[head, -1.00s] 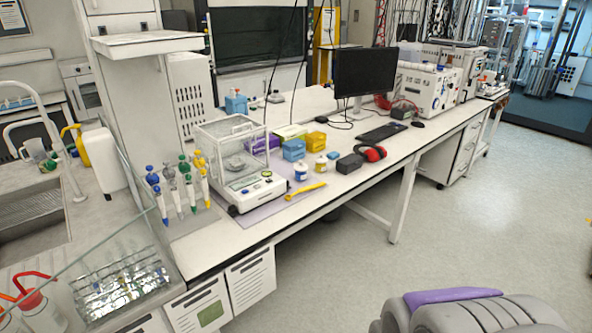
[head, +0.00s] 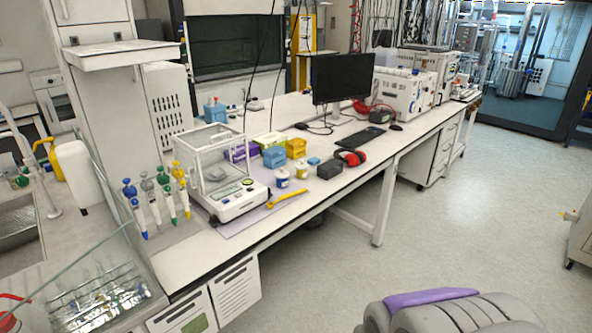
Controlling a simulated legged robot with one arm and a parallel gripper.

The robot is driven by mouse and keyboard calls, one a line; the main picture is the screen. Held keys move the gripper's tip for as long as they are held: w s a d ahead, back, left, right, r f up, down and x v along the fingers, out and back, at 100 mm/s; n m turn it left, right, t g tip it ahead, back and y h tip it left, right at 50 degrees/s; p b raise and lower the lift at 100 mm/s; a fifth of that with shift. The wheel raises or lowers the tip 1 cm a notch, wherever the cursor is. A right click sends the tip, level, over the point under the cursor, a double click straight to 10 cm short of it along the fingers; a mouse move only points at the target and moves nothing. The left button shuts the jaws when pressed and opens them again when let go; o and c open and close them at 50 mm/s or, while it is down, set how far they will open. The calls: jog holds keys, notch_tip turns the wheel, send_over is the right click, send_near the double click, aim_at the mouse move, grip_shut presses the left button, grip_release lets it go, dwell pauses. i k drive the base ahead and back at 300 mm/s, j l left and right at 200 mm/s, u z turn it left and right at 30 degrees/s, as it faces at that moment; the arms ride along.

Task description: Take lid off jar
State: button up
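Two small white jars stand side by side on the bench, right of the balance. The nearer jar (head: 282,178) shows blue on it. The farther jar (head: 301,171) shows yellow on it. They are too small to tell their lids clearly. A small flat blue item (head: 313,161) lies just behind the farther jar; I cannot tell whether it is a lid. My gripper is not in view, and nothing is seen touching the jars.
A glass-walled balance (head: 235,195) stands left of the jars. A yellow tool (head: 287,198) lies in front. A dark box (head: 329,169) and red ear muffs (head: 351,157) sit to the right. Pipettes (head: 155,195) stand at left. The floor (head: 480,210) right of the bench is clear.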

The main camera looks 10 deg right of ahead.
aim_at(281, 174)
jog(key=i+j, duration=0.2)
jog(key=i, duration=0.5)
jog(key=i+j+u, duration=0.1)
jog(key=i, duration=0.65)
jog(key=i+j, duration=0.2)
jog(key=i, duration=0.5)
